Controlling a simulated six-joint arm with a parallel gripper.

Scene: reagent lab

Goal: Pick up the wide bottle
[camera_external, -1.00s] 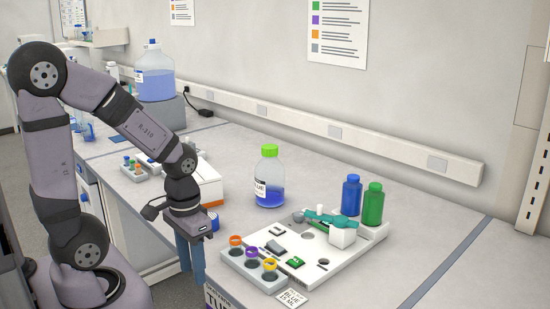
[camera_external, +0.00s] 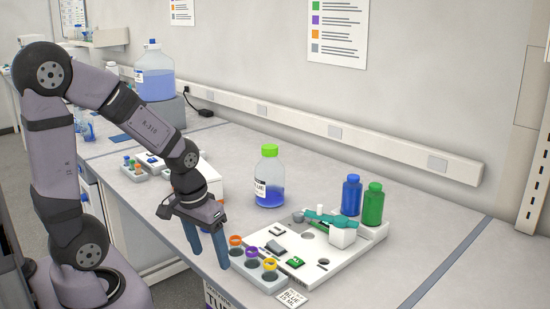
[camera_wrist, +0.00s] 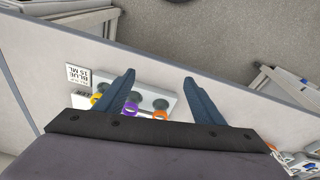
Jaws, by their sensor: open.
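The wide bottle (camera_external: 269,180) stands upright on the bench in the external view. It is clear, with a bright green cap, a white label and blue liquid in its lower part. My gripper (camera_external: 209,260) is open and empty, pointing down at the bench's front edge. It is apart from the bottle, nearer the camera and to its left. In the wrist view my two blue fingers (camera_wrist: 159,78) are spread, with the vial rack (camera_wrist: 146,100) between and below them. The wide bottle does not show in the wrist view.
The rack with orange, purple and yellow rings (camera_external: 236,258) is just right of my fingers. A white tray (camera_external: 330,272) adjoins it, with a blue bottle (camera_external: 351,195) and a green bottle (camera_external: 372,204) behind. A large jug (camera_external: 155,75) stands at the back left.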

